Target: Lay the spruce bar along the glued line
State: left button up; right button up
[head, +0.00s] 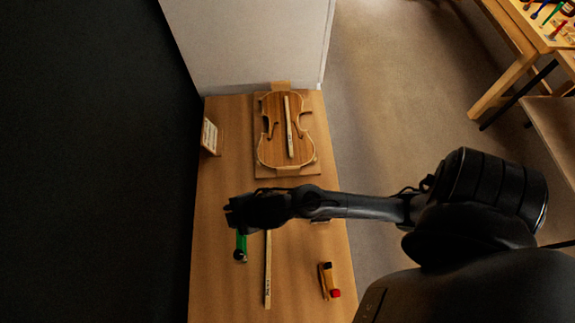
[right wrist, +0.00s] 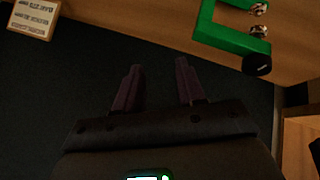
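A pale bar (head: 289,127) with small dark marks lies lengthwise on the violin plate (head: 270,150), a little right of its middle. I cannot make out a glued line; it may be under the bar. A longer, thin pale strip (head: 268,275) with lettering lies on the bench in front of my right arm. I cannot read the lettering on either piece. My right gripper (head: 232,213) is over the bench's left side, away from the plate. In the right wrist view its fingers (right wrist: 160,85) are apart with nothing between them. My left gripper is not in view.
A green clamp (head: 241,246) stands near my right gripper and shows in the right wrist view (right wrist: 225,38). A small wooden item with a red end (head: 329,281) lies at the front right. A small sign (head: 210,137) stands at the bench's left edge. A pale wall (head: 250,40) rises behind.

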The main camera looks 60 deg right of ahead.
jog(key=s+d+m+g+h, duration=0.1)
jog(key=s+d+m+g, duration=0.2)
jog(key=s+d+m, duration=0.5)
jog(key=s+m, duration=0.1)
jog(key=s, duration=0.3)
jog(key=shift+d+h, duration=0.2)
jog(key=shift+h, duration=0.1)
